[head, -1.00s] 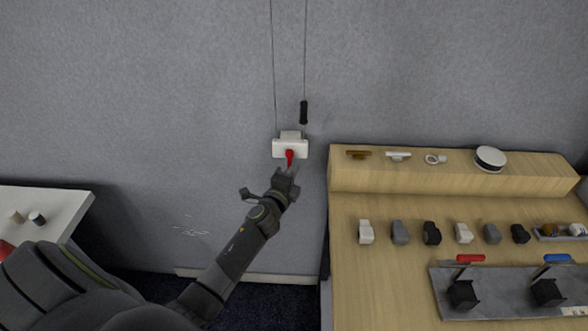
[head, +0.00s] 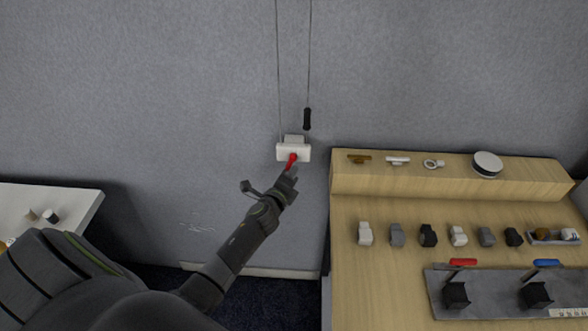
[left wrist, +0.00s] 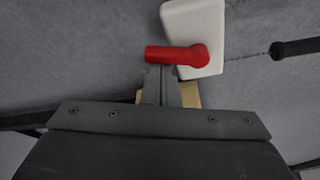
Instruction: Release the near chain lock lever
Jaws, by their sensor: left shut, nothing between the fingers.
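The chain lock is a white box (head: 301,152) on the grey wall, with a red lever (head: 291,162) on its front. The lever points down and slightly left in the head view. In the left wrist view the red lever (left wrist: 178,54) crosses the edge of the white box (left wrist: 207,22). My left gripper (head: 288,176) is shut and empty, just below the lever. In the left wrist view its fingertips (left wrist: 161,70) are right at the lever's side; I cannot tell whether they touch it. My right gripper is not in view.
Two thin cords run up the wall from the lock, one with a black grip (head: 307,119). A wooden table (head: 380,285) with a raised shelf holds several small items at the right. A white table (head: 75,205) is at the left. The wall around the lock is clear.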

